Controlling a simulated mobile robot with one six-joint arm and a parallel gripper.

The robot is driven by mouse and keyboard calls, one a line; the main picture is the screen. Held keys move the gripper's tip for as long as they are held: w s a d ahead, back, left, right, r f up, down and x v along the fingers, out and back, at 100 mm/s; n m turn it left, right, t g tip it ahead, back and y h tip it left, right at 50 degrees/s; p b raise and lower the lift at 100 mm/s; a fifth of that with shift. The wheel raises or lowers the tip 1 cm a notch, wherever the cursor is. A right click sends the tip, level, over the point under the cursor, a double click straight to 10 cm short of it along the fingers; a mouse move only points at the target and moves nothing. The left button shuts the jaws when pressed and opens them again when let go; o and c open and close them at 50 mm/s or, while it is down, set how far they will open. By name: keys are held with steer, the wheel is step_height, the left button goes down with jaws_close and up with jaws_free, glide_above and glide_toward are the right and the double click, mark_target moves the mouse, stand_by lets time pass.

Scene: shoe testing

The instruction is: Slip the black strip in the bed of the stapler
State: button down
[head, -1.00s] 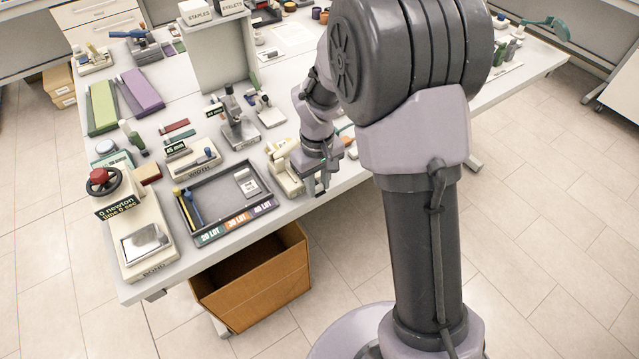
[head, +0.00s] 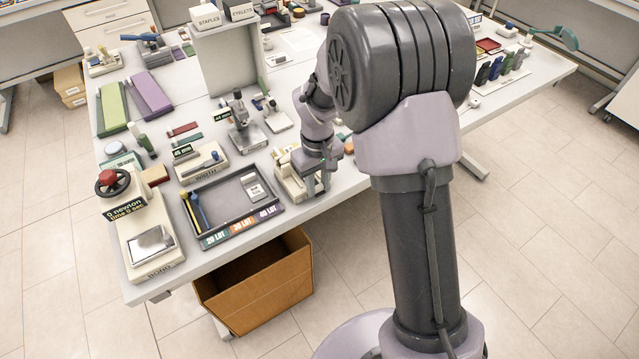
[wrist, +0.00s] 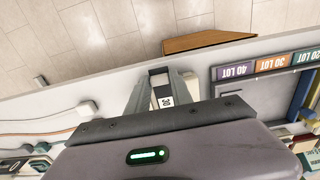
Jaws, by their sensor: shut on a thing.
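My gripper (wrist: 160,78) reaches down over the front edge of the table. In the head view, the gripper (head: 320,183) is just right of a cream device (head: 288,180), which looks like the stapler; my arm partly covers it. In the wrist view, the fingers are shut around a small piece with a dark end (wrist: 158,71), probably the black strip. A white label with dark digits (wrist: 166,101) shows just behind it, between the fingers. I cannot tell whether the strip touches the stapler's bed.
A grey tray (head: 222,228) with coloured lot labels lies left of the gripper. A force gauge (head: 150,242) with a red-topped wheel stands at the left corner. An open cardboard box (head: 262,290) sits on the floor below the table's front edge. Cables (wrist: 50,133) lie near the gripper.

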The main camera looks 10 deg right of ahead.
steer(key=shift+w+a, duration=0.1)
steer(key=shift+w, duration=0.3)
steer(key=c, duration=1.1)
jaws_free()
steer(key=shift+o, duration=0.2)
step_height(320, 180, up, 17)
steer(key=p, duration=0.5)
steer(key=shift+r+p, duration=0.2)
steer(key=shift+p, duration=0.1)
